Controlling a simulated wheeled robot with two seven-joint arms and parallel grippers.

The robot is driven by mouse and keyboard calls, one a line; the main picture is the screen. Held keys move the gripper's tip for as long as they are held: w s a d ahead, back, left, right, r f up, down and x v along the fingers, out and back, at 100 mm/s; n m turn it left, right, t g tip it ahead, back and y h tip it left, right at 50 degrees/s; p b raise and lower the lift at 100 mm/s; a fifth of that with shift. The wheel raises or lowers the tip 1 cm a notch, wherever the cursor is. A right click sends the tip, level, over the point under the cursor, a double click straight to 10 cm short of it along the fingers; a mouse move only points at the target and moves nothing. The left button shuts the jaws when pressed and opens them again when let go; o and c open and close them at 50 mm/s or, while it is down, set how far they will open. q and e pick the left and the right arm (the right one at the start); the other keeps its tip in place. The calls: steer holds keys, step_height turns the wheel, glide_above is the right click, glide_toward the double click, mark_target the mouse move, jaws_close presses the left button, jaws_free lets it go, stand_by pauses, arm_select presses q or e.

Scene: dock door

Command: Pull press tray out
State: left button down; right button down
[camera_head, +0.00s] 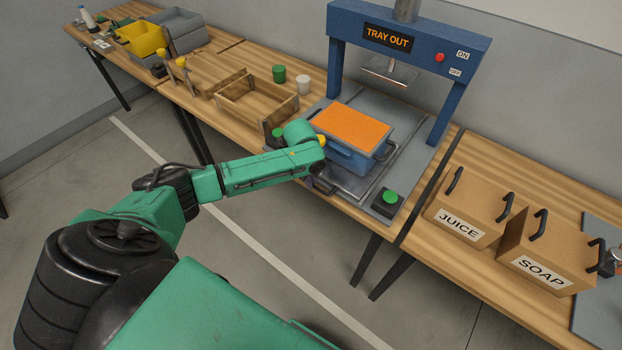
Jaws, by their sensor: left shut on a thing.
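The blue press (338,45) stands on the bench with a "TRAY OUT" sign (387,38) on its beam. The metal press tray (352,184) lies low between its posts and reaches toward the bench's front edge. A blue bin (352,160) with an orange top (355,127) sits on the tray. My left gripper (322,183) is at the tray's front left, shut on its dark handle; my own wrist partly hides the grip. The press plate (390,72) hangs above and behind the bin, clear of it. My right gripper is not in view.
Green buttons (390,197) flank the tray; one is partly behind my arm. JUICE (465,212) and SOAP (548,255) boxes stand to the right. A wooden crate (257,104), green cup (279,74) and white cup (304,84) are to the left. Floor before the bench is clear.

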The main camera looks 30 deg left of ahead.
arm_select(q)
steer(key=shift+w+r, duration=0.1)
steer(key=shift+w, duration=0.1)
steer(key=c, duration=0.9)
jaws_free()
steer(key=shift+s, duration=0.1)
steer(key=s+r, duration=0.1)
steer(key=r, duration=0.8)
steer(key=s+r+b, duration=0.1)
steer(key=r, duration=0.4)
steer(key=shift+s+a+r, duration=0.15)
steer(key=shift+s+a, duration=0.05)
steer(key=shift+s, duration=0.15)
